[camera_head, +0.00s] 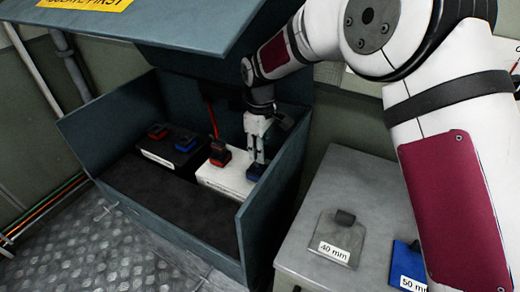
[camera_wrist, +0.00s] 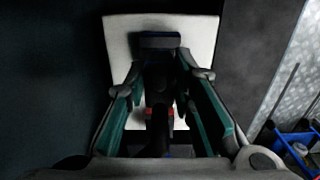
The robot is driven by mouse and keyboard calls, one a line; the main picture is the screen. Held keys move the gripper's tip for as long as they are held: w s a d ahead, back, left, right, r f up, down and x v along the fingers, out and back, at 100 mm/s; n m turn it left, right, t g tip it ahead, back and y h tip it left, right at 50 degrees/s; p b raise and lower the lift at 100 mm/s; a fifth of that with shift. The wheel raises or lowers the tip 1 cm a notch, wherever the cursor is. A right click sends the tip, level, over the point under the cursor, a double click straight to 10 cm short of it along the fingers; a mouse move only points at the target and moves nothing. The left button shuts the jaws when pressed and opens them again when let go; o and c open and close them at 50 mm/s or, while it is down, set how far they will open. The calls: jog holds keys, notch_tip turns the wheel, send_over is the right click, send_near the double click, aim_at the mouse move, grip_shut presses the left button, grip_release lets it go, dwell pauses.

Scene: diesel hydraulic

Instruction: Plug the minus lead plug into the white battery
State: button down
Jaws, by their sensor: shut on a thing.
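The white battery (camera_head: 224,181) sits in the open blue-grey box; its white top also shows in the wrist view (camera_wrist: 125,35). My gripper (camera_head: 257,157) reaches down over its right end, shut on the minus lead plug (camera_head: 256,171), which is blue and dark. In the wrist view, my gripper (camera_wrist: 160,78) has a finger on either side of the dark plug. A dark blue block (camera_wrist: 160,40) shows just past the fingertips. The plug is at the battery's right end; I cannot tell whether it is seated.
A red plug (camera_head: 220,153) with a red cable stands on the battery's left part. A black battery (camera_head: 168,153) with red and blue tops is farther left. The box's right wall (camera_head: 277,190) is close to my gripper. A grey cabinet (camera_head: 315,268) stands to the right.

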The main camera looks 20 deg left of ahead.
jog(key=shift+f+b, duration=0.65)
jog(key=shift+f, duration=0.75)
jog(key=shift+r+p, duration=0.5)
jog(key=shift+r, duration=0.55)
jog(key=shift+f+b, duration=0.6)
jog(key=shift+f, duration=0.5)
dwell(1.2)
jog(key=c, duration=1.3)
grip_release()
jog(key=shift+r, duration=3.85)
